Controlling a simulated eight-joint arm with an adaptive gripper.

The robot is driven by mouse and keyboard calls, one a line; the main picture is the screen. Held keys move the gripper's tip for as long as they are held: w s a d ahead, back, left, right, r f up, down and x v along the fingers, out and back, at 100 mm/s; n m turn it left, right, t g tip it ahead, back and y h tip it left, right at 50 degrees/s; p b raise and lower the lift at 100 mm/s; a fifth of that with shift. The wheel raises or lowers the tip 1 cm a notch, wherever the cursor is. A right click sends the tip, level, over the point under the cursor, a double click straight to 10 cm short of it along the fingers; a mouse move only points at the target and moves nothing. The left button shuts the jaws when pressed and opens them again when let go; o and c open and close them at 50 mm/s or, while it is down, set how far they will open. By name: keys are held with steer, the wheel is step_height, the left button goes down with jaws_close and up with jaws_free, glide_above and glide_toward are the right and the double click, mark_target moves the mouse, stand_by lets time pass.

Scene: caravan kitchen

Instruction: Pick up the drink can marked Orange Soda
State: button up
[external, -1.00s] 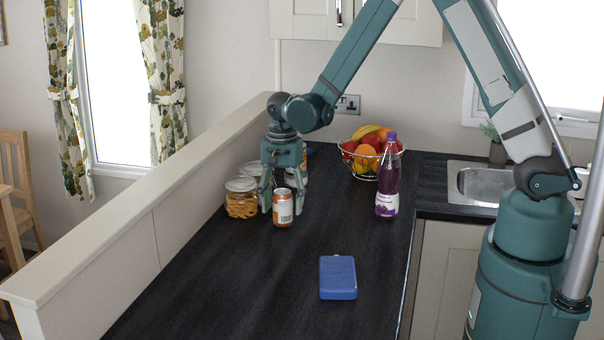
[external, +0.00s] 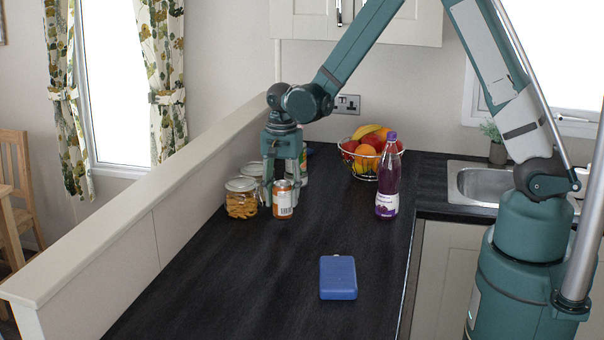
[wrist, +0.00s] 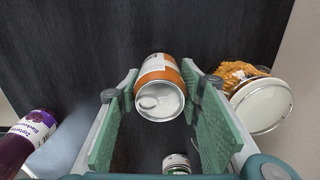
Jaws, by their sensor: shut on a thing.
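The orange drink can (external: 283,203) with a white label is upright between the fingertips of my gripper (external: 284,184). Its label text is too small to read. In the wrist view the can (wrist: 158,72) shows its silver lid and orange side, with a green finger pad on each side. My gripper (wrist: 161,88) is shut on it. In the external view the can seems slightly above the dark worktop.
Jars with pale lids (external: 241,204) stand close left of the can. Another can (wrist: 176,163) shows under my gripper. A purple bottle (external: 387,180) and fruit basket (external: 372,155) stand to the right. A blue case (external: 338,278) lies in front, with clear worktop around it.

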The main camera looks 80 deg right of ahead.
mark_target(282, 183)
steer(key=shift+r+b, duration=0.3)
steer(key=shift+r, duration=3.4)
steer(key=shift+a, duration=0.1)
